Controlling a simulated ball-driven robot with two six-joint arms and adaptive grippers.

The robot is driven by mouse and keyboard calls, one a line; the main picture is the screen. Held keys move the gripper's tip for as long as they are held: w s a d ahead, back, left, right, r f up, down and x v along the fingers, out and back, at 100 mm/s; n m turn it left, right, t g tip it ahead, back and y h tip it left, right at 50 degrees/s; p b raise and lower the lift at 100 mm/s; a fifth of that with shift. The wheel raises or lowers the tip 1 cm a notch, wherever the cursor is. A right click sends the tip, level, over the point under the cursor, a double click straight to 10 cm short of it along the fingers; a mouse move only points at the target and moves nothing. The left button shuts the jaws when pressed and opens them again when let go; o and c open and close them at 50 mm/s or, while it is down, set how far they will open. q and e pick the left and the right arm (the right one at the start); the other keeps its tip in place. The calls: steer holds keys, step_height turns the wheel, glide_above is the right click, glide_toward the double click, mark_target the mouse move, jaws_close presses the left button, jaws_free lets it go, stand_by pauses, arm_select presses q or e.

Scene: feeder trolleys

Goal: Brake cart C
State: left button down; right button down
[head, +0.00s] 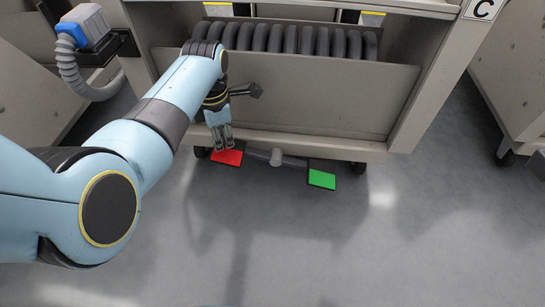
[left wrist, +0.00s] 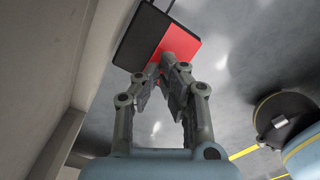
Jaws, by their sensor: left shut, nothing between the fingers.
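Cart C (head: 300,96) is a beige trolley marked by a white plate with a black C (head: 484,8). Low at its near side, a red pedal (head: 231,158) is on the left and a green pedal (head: 322,179) on the right, joined by a grey bar with a round hub (head: 276,157). My left gripper (head: 223,143) is shut and empty, pointing down at the red pedal. In the left wrist view, its fingertips (left wrist: 172,62) overlap the red pedal (left wrist: 183,40); contact cannot be told. My right gripper is out of view.
A row of dark rolls (head: 290,40) sits in the cart. Another trolley (head: 515,75) stands at the right, and one (head: 30,85) at the left. A blue and grey device with a hose (head: 85,27) is at upper left. The grey floor (head: 330,250) in front is clear.

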mark_target(225, 151)
arm_select(q)
steer(key=shift+f, duration=0.1)
